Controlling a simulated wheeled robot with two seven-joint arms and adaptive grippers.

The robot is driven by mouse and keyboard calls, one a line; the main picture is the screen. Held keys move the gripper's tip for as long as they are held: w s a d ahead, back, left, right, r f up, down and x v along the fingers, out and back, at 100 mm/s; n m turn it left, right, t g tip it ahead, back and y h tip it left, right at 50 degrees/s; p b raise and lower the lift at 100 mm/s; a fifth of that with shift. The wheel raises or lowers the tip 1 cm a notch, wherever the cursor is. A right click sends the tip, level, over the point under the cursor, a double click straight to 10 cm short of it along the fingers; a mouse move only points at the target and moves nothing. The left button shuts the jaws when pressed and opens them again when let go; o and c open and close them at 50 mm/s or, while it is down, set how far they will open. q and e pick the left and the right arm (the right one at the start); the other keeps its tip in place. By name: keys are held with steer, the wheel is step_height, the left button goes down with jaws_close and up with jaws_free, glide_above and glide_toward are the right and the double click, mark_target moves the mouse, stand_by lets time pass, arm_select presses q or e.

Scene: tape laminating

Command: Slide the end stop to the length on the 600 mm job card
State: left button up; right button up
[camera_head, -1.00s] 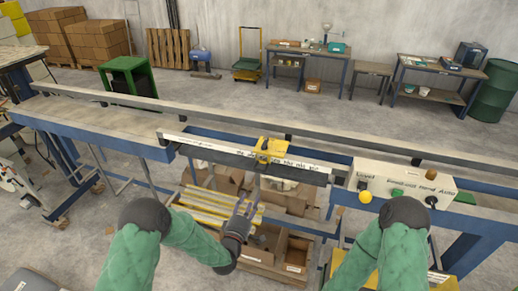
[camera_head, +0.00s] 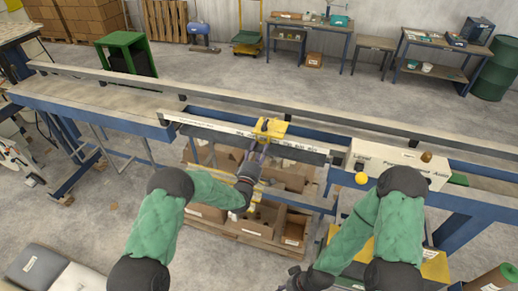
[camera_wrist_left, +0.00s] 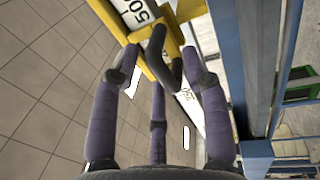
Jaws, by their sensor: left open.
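The yellow end stop (camera_head: 271,128) sits on the rail with the white printed scale (camera_head: 215,124). My left gripper (camera_head: 258,155) is just in front of and below it. In the left wrist view the open fingers of my left gripper (camera_wrist_left: 160,82) are spread around the stop's dark handle (camera_wrist_left: 156,55), with gaps showing. The stop's yellow body (camera_wrist_left: 186,12) and a label with large figures (camera_wrist_left: 138,10) show there too. My right gripper (camera_head: 296,280) is low in the head view, away from the rail; its finger state is unclear. I cannot make out the 600 mm job card.
A control box (camera_head: 400,165) with a yellow knob (camera_head: 361,178) stands right of the scale. Cardboard boxes (camera_head: 290,178) on a pallet lie under the rail. A long grey rail (camera_head: 230,98) runs behind the stop. The scale is clear on both sides of the stop.

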arm_select(q)
steer(key=shift+w+d, duration=0.1)
steer(key=shift+w, duration=0.2)
jaws_close()
steer(key=shift+s+d, duration=0.1)
steer(key=shift+d, duration=0.05)
